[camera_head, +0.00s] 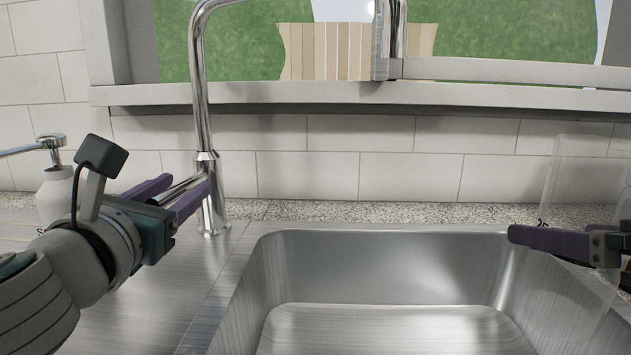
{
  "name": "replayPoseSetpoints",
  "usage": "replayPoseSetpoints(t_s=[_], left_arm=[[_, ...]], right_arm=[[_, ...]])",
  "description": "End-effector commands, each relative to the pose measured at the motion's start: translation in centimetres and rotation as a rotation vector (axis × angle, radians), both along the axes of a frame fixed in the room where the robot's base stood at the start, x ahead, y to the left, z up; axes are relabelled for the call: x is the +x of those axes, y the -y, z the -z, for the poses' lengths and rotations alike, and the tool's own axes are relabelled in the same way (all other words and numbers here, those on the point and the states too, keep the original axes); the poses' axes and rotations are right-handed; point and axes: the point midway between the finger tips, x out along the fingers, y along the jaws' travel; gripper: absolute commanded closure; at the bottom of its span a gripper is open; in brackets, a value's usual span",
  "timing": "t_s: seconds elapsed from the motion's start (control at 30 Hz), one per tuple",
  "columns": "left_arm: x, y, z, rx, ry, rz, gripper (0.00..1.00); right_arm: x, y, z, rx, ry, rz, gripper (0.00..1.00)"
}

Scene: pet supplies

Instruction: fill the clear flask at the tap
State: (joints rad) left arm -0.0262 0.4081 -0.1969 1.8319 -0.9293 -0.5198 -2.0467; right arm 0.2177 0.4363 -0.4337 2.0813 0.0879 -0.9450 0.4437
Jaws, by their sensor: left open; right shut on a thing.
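The chrome tap (203,110) stands behind the sink's left side, and its neck runs up out of the picture. Its spout end (382,50) hangs down at top centre. My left gripper (170,195) is open at the tap's base, with the tap's lever (183,188) between its fingers; contact is unclear. My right gripper (535,238) is at the right edge, shut on the clear flask (575,180), which is see-through and faint. The flask looks roughly upright at the sink's right side, well right of the spout. No water shows.
The steel sink (365,260) fills the lower middle and its basin looks empty. A soap dispenser (54,190) stands at the left behind my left arm. A tiled wall (330,145) and window ledge (300,93) are behind.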

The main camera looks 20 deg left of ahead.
Motion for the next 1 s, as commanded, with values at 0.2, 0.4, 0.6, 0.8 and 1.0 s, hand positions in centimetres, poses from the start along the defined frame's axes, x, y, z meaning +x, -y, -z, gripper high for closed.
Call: replayPoseSetpoints(t_s=[0.2,0.4,0.6,0.8,1.0], left_arm=[[0.32,-0.05,-0.01,-0.001,-0.001,0.000,0.48],[0.30,-0.05,-0.01,-0.002,-0.001,0.000,0.58],[0.28,-0.06,-0.01,-0.002,-0.001,0.000,0.80],[0.28,-0.06,-0.01,-0.002,0.000,0.000,1.00],[0.27,-0.06,-0.01,-0.002,-0.001,0.000,1.00]], right_arm=[[0.01,0.00,-0.02,0.000,0.001,0.000,0.74],[0.01,0.00,-0.02,0.000,0.001,0.000,0.74],[0.01,0.01,-0.02,0.000,0.001,0.000,0.74],[0.01,0.01,-0.02,0.000,0.001,0.000,0.74],[0.01,0.01,-0.02,0.000,0.001,0.000,0.74]])
